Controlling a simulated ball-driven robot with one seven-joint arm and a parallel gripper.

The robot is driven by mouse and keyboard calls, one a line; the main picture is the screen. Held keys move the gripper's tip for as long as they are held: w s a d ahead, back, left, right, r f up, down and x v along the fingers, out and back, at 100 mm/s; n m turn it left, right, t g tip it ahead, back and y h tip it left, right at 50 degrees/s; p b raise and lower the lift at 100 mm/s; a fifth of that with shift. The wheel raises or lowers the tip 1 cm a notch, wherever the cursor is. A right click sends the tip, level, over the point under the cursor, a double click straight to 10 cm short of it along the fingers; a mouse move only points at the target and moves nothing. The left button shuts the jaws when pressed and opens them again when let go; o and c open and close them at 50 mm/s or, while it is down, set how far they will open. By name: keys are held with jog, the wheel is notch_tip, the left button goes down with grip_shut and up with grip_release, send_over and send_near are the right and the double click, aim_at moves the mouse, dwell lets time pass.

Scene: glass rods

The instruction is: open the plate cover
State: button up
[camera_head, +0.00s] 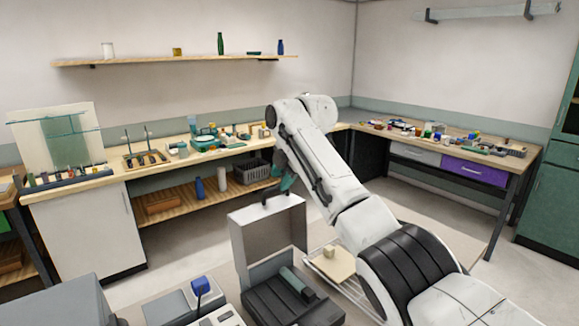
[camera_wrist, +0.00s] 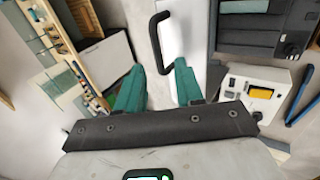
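The plate cover (camera_head: 267,228) is a grey box-like panel near the middle of the head view, standing raised behind a dark base (camera_head: 290,303). A black bar handle (camera_head: 276,199) is on its top edge. In the wrist view the pale cover (camera_wrist: 190,30) runs up the middle, with the curved black handle (camera_wrist: 156,38) on it. My gripper (camera_head: 285,186) is at the handle in the head view. In the wrist view its teal fingers (camera_wrist: 159,67) are spread apart, with the handle's near end close to the gap. I see no grip on the handle.
A white instrument with a yellow panel (camera_wrist: 262,92) is right of my fingers. A teal piece (camera_head: 296,281) lies on the dark base. A wire rack with a beige block (camera_head: 332,264) is to its right. A cluttered bench (camera_head: 110,178) runs behind.

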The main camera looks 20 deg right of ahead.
jog(key=shift+b+v, duration=0.65)
jog(key=shift+v, duration=2.2)
jog(key=shift+s+f, duration=0.1)
